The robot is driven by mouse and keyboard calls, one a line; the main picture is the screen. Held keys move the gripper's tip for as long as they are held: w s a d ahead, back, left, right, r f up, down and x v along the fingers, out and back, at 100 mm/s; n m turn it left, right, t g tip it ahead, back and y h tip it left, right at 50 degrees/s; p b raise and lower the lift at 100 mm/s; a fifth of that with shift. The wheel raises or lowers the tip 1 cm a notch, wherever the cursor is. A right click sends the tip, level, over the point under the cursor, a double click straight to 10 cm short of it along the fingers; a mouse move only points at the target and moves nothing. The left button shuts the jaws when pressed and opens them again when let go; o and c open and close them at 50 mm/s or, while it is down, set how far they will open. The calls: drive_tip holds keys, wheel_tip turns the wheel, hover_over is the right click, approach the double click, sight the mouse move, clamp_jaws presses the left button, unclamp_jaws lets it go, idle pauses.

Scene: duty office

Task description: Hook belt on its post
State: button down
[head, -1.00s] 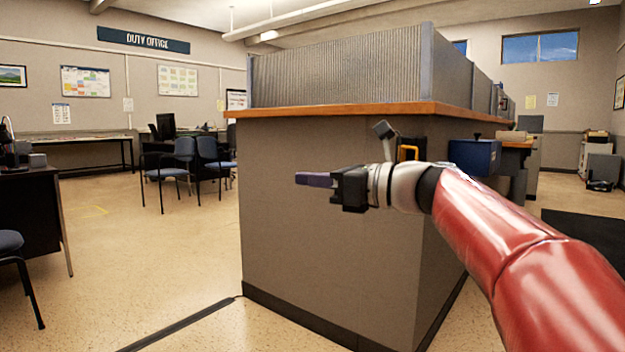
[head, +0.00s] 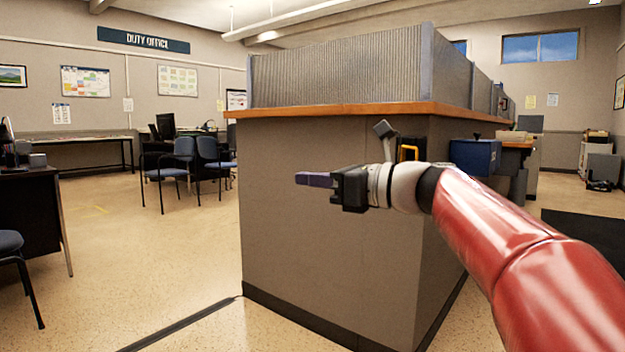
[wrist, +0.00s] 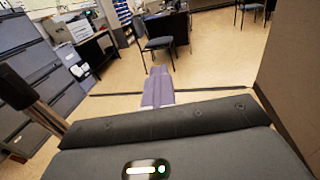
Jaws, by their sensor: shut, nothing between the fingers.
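My gripper (head: 315,180) is held out level in front of the grey counter's end panel, its purple fingers pointing left. The fingers are shut together with nothing between them; they also show in the wrist view (wrist: 158,88). I cannot make out a belt or its post in either view. A dark blue box (head: 474,157) is mounted on the counter's right side, behind my arm.
The counter (head: 320,240) with its wooden top (head: 340,109) stands close ahead. Open floor (head: 140,240) lies to the left, with blue chairs (head: 166,175) and a dark desk (head: 30,220). A dark mat (head: 585,238) lies at right. Grey filing cabinets (wrist: 25,80) stand left in the wrist view.

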drive_tip(key=c, duration=1.6)
unclamp_jaws()
drive_tip(key=shift+c, duration=0.2)
drive_tip(key=v, duration=0.8)
drive_tip(key=shift+p, duration=0.45)
